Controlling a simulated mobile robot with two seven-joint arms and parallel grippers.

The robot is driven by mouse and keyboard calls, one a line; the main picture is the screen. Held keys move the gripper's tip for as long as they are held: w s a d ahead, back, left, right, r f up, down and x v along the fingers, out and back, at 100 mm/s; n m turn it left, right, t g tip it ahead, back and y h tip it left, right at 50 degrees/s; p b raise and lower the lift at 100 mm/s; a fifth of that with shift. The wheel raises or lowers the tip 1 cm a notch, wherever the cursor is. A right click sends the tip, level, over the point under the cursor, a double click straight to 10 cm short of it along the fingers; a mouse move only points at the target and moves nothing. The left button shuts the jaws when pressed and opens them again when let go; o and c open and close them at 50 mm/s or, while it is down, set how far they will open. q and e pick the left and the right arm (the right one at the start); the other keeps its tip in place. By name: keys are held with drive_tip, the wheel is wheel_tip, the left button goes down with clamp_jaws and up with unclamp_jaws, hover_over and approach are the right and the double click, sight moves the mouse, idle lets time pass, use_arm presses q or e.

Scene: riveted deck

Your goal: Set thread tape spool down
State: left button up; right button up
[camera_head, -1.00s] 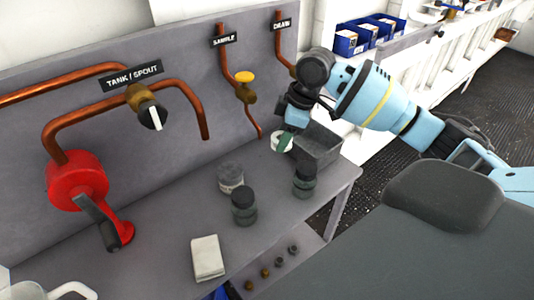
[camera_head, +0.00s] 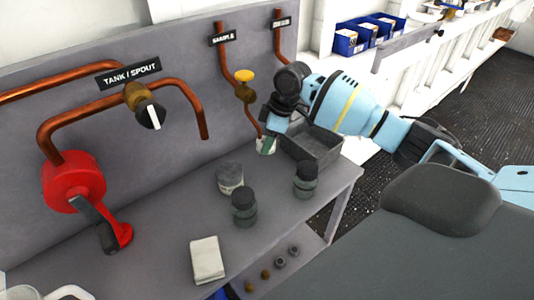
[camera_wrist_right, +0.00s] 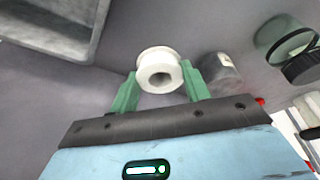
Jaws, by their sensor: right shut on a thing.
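The thread tape spool (camera_wrist_right: 160,69) is a white ring-shaped reel with a hole through its middle. In the right wrist view it sits between the green fingers of my right gripper (camera_wrist_right: 160,85), which is shut on it. In the head view the spool (camera_head: 265,146) shows partly below my right gripper (camera_head: 268,140), over the back of the grey bench (camera_head: 160,220), left of the grey bin. I cannot tell whether the spool touches the bench top. My left gripper is not in view.
A grey open bin (camera_head: 318,150) stands right beside my right gripper. A grey-lidded jar (camera_head: 230,178) and two dark-lidded jars (camera_head: 244,207) (camera_head: 306,180) stand in front. A white pad (camera_head: 207,260) lies nearer. Copper pipes and a yellow-handled valve (camera_head: 245,84) run along the back panel.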

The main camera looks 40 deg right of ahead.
sight(267, 163)
wheel_tip(267, 163, down, 6)
drive_tip(key=shift+r, duration=0.25)
drive_tip(key=shift+w+f, duration=0.2)
drive_tip(key=shift+f, duration=0.15)
drive_tip(key=o, duration=1)
drive_tip(key=shift+o, duration=0.2)
drive_tip(key=v, duration=1.2)
drive_tip(key=shift+p, duration=0.4)
